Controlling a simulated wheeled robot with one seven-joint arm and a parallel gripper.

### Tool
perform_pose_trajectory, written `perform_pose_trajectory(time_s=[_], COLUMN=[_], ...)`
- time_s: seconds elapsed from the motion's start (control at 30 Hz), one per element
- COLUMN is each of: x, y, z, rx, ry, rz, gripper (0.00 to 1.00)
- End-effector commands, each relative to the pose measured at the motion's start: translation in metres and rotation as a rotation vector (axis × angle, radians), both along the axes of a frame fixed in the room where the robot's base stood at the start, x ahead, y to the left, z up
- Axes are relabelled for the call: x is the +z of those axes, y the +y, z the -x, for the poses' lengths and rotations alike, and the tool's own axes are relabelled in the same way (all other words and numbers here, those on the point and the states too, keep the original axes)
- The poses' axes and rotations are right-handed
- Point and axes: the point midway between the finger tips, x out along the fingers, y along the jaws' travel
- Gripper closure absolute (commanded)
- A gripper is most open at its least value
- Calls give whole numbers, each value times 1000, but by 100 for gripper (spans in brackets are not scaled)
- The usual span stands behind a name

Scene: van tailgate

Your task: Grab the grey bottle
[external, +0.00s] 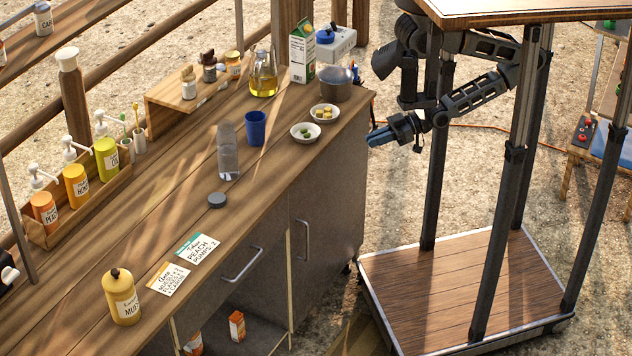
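The grey bottle (228,155) is tall and see-through grey. It stands upright on the wooden counter, left of a blue cup (255,128). A round dark grey lid (217,200) lies on the counter in front of it. My gripper (378,137) has blue fingertips and is off the counter's right end, well to the right of the bottle and apart from it. The fingers are too small and seen too edge-on to tell whether they are open. No held object shows at them.
Two small bowls (305,133), a metal pot (336,84), a milk carton (302,53) and an oil jug (263,75) stand between or behind bottle and gripper. Pump bottles (76,186) fill a rack at left. Two cards (198,248) and a yellow bottle (122,297) are in front.

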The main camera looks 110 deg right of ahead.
Motion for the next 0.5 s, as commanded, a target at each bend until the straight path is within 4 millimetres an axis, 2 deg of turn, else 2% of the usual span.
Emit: perform_pose_trajectory(time_s=[0.07,0.5], x=[0,0], y=[0,0], z=[0,0], rx=[0,0], ry=[0,0], rz=[0,0], gripper=[78,36])
